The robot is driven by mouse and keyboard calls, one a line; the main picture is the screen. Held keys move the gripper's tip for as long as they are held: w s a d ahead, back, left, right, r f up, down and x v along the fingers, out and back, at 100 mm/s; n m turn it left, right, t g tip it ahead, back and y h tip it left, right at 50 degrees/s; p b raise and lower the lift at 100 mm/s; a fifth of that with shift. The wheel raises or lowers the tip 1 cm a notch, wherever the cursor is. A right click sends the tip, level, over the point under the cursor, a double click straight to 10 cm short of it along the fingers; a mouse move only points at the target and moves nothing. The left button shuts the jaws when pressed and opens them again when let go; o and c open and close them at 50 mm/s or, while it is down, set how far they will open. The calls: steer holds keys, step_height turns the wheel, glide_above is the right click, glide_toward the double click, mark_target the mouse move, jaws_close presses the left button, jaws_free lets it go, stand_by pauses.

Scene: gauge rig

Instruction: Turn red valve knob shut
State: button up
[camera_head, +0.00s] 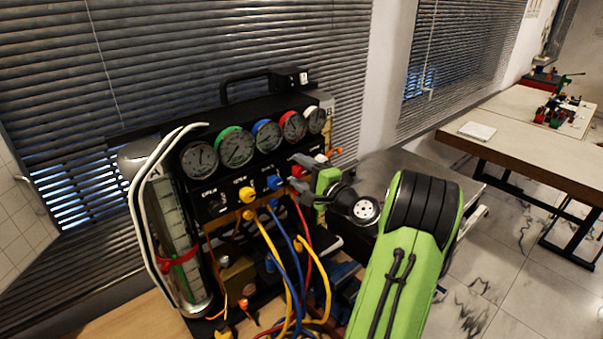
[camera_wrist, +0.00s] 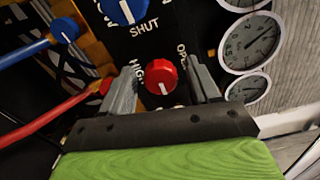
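The red valve knob (camera_wrist: 161,77) sits on the black front panel of the gauge rig, with a white pointer line on its face. In the wrist view it lies between the two grey fingers of my gripper (camera_wrist: 163,88), with a gap on each side. In the head view my gripper (camera_head: 298,173) is at the right end of the panel, and a bit of the red knob (camera_head: 297,171) shows between its fingers. My gripper is open around the knob. I cannot tell how deep the knob sits between the fingers.
The blue knob (camera_wrist: 122,8) is beside the red one, marked SHUT. Gauges (camera_wrist: 250,42) line the panel top. A glass cylinder (camera_head: 177,240) stands left. A side table (camera_head: 540,150) is far right.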

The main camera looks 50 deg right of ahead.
steer(key=s+a+b, duration=0.2)
steer(key=s+b, duration=0.1)
steer(key=s, duration=1.2)
steer(key=shift+s, duration=0.3)
steer(key=shift+d, duration=0.1)
